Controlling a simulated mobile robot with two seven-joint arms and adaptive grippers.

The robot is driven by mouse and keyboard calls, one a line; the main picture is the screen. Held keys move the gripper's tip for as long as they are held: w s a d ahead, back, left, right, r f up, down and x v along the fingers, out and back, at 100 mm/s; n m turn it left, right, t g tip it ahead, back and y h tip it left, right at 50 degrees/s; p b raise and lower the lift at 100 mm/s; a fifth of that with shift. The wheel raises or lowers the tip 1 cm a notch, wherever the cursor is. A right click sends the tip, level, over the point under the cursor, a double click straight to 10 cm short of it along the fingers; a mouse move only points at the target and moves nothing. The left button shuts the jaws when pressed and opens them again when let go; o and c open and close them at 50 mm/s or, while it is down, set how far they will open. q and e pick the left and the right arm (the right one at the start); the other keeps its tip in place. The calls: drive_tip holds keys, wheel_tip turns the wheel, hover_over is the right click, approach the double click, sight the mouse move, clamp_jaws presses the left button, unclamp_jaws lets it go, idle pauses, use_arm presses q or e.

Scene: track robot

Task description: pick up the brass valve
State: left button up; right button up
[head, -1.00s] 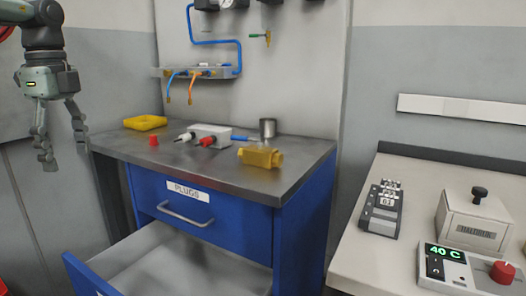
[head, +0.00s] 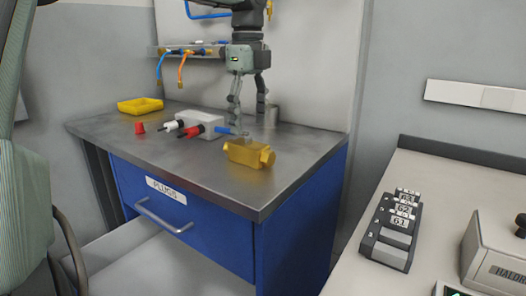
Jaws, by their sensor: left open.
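The brass valve (head: 249,154) is a yellow-gold block with a round end. It lies on the grey metal top of the blue cabinet (head: 300,155), near the front right. My left gripper (head: 249,122) points down with its fingers apart and nothing between them. In the picture its fingertips are just above and behind the valve, apart from it. My right gripper is not in view.
Behind the valve are a grey block with white and red plugs (head: 203,124), a blue-handled tool and a metal cup (head: 271,115). A yellow tray (head: 140,105) and a red cap (head: 140,127) stand left. The drawer (head: 150,262) below is open.

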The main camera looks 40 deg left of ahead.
sight(249, 143)
use_arm(q)
wheel_tip(249, 143, down, 6)
drive_tip(key=shift+s+f+p, duration=0.1)
drive_tip(key=shift+s+p, duration=0.05)
drive_tip(key=shift+p, duration=0.15)
clamp_jaws()
idle(0.4)
